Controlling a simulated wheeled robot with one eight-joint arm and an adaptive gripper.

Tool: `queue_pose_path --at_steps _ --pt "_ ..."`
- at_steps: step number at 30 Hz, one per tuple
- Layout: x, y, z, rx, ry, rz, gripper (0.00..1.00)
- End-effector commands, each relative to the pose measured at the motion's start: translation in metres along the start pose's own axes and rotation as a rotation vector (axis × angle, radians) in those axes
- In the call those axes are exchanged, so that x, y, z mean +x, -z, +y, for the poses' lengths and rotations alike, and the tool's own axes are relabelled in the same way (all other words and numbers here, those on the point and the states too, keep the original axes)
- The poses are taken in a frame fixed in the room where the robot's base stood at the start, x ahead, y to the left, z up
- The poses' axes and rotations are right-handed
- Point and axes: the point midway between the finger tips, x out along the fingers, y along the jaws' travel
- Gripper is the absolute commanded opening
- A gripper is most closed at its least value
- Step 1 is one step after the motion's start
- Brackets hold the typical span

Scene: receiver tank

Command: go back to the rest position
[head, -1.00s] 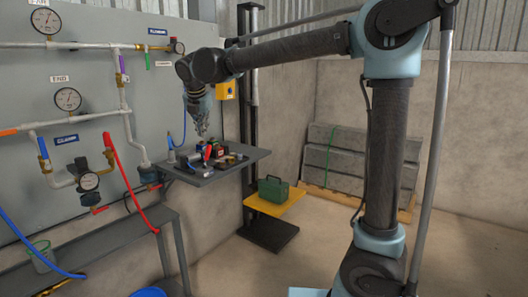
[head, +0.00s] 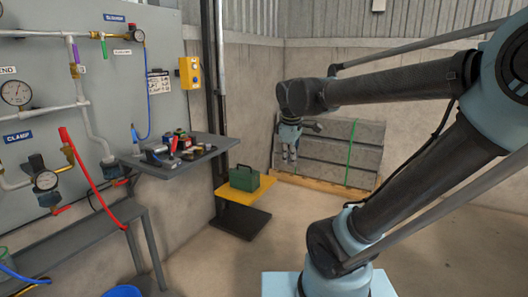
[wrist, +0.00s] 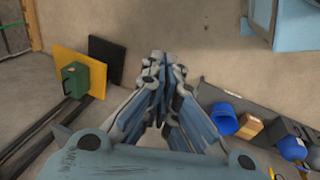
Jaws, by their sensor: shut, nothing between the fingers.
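My gripper (head: 291,158) hangs pointing down at the end of my arm in the head view, in front of the stacked grey slabs. It is to the right of the grey tool shelf and above the floor. In the wrist view my gripper (wrist: 158,62) has its fingers together, with nothing seen between them. Bare floor shows beyond the fingertips.
The grey shelf (head: 210,145) holds several tools and small parts. A green box (head: 244,178) stands on a yellow platform (head: 262,187). Grey slabs (head: 330,150) stand against the back wall. A pipe panel (head: 60,100) with gauges is at left. Open floor lies at the lower middle.

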Motion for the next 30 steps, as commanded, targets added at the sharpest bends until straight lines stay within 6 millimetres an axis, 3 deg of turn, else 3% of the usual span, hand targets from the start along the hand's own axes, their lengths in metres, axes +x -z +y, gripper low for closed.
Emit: queue_pose_path --at_steps 1,6,13,20,30 --pt "0.009 -0.022 -0.008 0.101 0.008 -0.006 0.0" --pt "0.038 -0.08 -0.038 0.44 0.034 -0.022 0.0" --pt "0.079 -0.137 -0.085 0.863 0.062 -0.041 0.0" --pt "0.102 -0.159 -0.112 1.081 0.075 -0.052 0.0" --pt "0.104 -0.161 -0.114 1.105 0.076 -0.053 0.0"
